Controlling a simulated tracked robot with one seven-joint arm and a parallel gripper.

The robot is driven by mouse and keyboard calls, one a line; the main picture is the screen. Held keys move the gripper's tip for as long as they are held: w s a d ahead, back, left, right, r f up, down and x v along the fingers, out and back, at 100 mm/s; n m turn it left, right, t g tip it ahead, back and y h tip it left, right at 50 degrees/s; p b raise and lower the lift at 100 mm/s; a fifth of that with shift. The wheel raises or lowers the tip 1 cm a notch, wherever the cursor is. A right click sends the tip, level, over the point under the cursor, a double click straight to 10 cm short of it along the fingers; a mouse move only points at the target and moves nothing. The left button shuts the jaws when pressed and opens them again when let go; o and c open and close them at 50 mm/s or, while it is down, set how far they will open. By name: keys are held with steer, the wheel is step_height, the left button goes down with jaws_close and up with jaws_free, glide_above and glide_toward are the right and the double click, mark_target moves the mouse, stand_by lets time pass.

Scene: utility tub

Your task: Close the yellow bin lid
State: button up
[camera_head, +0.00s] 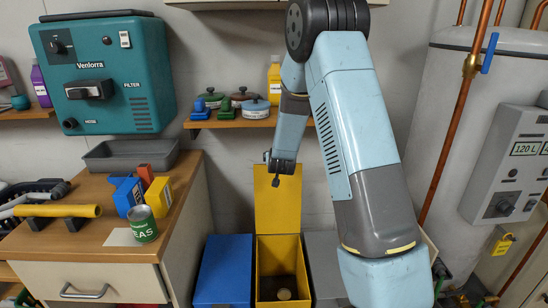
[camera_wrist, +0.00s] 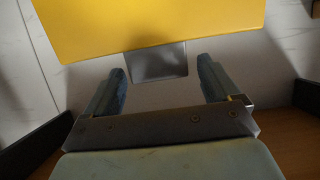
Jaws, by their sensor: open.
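The yellow bin (camera_head: 264,296) stands on the floor between a blue bin and a grey one. Its yellow lid (camera_head: 278,212) is open and stands upright at the back, near the wall. My gripper (camera_head: 277,176) is at the lid's top edge in the head view; its fingers are small and dark there. In the wrist view the lid (camera_wrist: 150,22) fills the top. A grey tab (camera_wrist: 158,63) on its edge lies between the two fingertips of my gripper (camera_wrist: 162,78). The fingers are apart, with gaps on both sides of the tab.
A blue bin (camera_head: 224,272) and a grey bin (camera_head: 324,262) flank the yellow one. A wall shelf (camera_head: 235,122) with pots is behind my arm. A wooden-topped cabinet (camera_head: 100,236) stands left, a tank (camera_head: 440,130) right.

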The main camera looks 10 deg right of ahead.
steer(key=shift+x, duration=1.45)
